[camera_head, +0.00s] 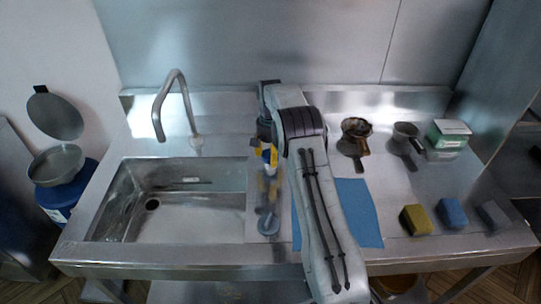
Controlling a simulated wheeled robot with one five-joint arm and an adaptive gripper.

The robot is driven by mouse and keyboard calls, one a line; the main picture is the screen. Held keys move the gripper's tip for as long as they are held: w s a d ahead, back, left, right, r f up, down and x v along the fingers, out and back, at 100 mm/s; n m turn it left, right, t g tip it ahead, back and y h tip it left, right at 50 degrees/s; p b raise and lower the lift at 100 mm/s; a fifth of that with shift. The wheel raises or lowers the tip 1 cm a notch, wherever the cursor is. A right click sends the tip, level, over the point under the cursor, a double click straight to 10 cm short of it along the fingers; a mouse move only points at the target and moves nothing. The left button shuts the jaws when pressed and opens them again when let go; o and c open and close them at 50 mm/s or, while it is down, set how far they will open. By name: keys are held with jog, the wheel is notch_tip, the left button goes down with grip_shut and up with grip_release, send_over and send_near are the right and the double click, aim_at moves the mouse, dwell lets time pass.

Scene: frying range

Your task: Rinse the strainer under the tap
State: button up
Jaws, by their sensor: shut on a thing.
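My gripper (267,157) is over the counter just right of the sink, pointing down, with yellow parts at its fingers. It is shut on a utensil with a grey round end (268,224) lower down; I cannot tell whether this is the strainer, as the grip is small and blurred. The steel tap (178,100) arches up behind the sink (245,200), its mouth to the left of my gripper. No water shows. A brown, dirty-looking handled bowl (356,127) and a grey handled bowl (405,131) lie on the counter right of my arm.
A blue mat (362,212) lies partly under my arm. A yellow sponge (415,220), a blue sponge (452,212) and a grey block (492,215) lie at the front right. A green and white box (447,138) stands behind. A blue bin (70,195) stands left of the sink.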

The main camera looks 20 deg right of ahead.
jog(key=shift+s+a+f+n, duration=0.1)
jog(key=shift+s+a+n, duration=0.1)
jog(key=shift+n, duration=0.2)
jog(key=n, duration=0.3)
jog(key=shift+f, duration=0.1)
jog(key=shift+n, duration=2.1)
jog(key=shift+d, duration=0.1)
jog(key=o, duration=1.1)
jog(key=shift+o, duration=0.2)
jog(key=shift+r, duration=0.25)
